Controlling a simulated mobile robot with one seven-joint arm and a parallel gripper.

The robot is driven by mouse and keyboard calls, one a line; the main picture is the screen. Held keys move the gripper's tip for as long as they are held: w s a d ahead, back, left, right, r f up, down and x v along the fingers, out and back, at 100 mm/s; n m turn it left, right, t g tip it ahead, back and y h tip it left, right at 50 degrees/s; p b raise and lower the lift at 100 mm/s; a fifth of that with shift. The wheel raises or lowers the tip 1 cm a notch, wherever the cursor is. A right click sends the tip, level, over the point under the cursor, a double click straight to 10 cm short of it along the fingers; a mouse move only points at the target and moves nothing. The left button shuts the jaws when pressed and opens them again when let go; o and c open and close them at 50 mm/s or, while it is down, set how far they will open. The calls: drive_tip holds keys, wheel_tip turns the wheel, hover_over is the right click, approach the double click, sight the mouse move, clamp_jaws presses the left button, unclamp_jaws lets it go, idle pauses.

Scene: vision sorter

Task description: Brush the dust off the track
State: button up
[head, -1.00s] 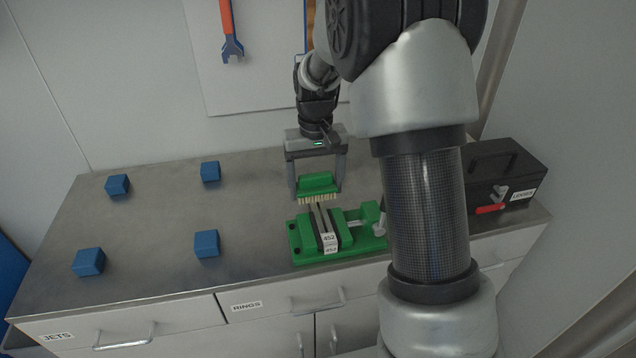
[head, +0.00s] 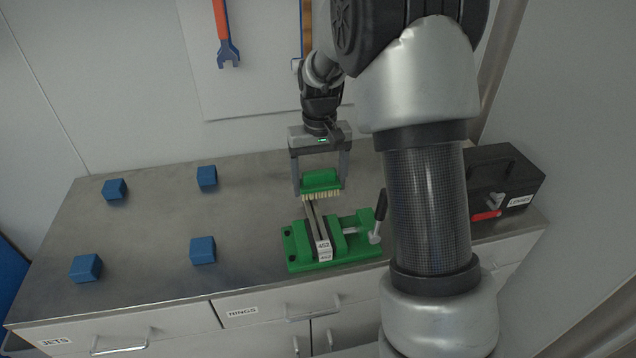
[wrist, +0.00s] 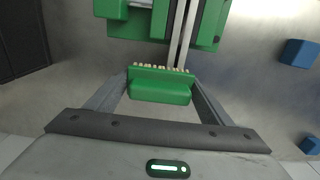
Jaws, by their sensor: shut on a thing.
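My gripper (head: 321,184) is shut on a green brush (head: 320,178) with pale bristles pointing down. In the wrist view the brush (wrist: 160,88) sits between the two fingers. The track (head: 316,228) is a narrow grey grooved bar with a white 452 tag at its near end. It is clamped in a green vise (head: 300,262) on the bench. The brush is above the far end of the track; I cannot tell whether the bristles touch it. The track (wrist: 183,38) runs away from the bristles in the wrist view. Dust is too small to make out.
Several blue blocks (head: 203,250) stand on the left of the metal bench (head: 140,225). A black toolbox (head: 505,180) with a red latch is at the right. The vise handle (head: 379,215) stands up beside the vise. A wrench (head: 222,35) hangs on the back panel.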

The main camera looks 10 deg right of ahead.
sight(318, 171)
drive_tip(key=shift+a+r, duration=0.25)
drive_tip(key=shift+r, duration=0.85)
drive_tip(key=shift+r+p, duration=2.05)
drive_tip(key=shift+r, duration=0.4)
